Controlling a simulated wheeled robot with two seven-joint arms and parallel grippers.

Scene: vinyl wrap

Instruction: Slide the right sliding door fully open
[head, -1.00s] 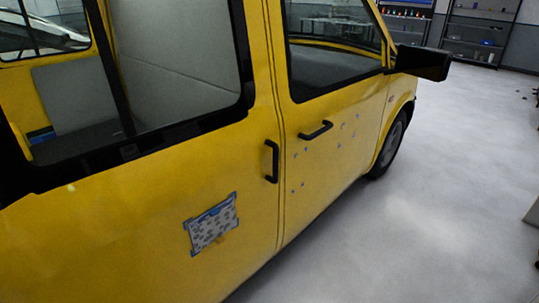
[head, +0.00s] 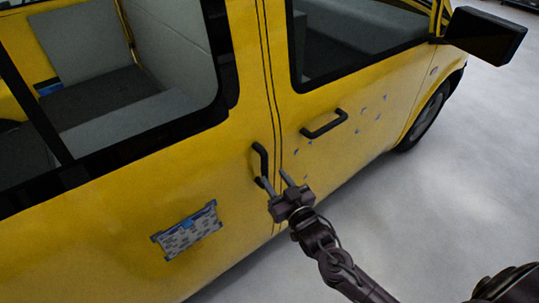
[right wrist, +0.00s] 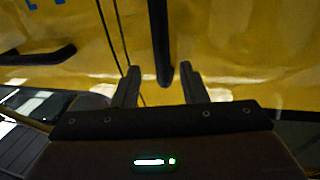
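The yellow sliding door (head: 110,210) is the van's rear side panel, left of the narrow dark seam, and looks shut. Its black upright handle (head: 260,160) is beside the seam; it also shows in the right wrist view (right wrist: 158,40). My right gripper (head: 274,178) is open and empty at the handle's lower end. In the right wrist view my right gripper (right wrist: 159,68) has its fingers apart, with the handle's end between and just ahead of them. Whether it touches is unclear. My left gripper is not in view.
The front door's black handle (head: 324,123) lies just right of the seam. A patterned panel with blue tape (head: 187,232) is on the sliding door. A black side mirror (head: 485,35) sticks out at the upper right. The grey floor (head: 400,220) beside the van is clear.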

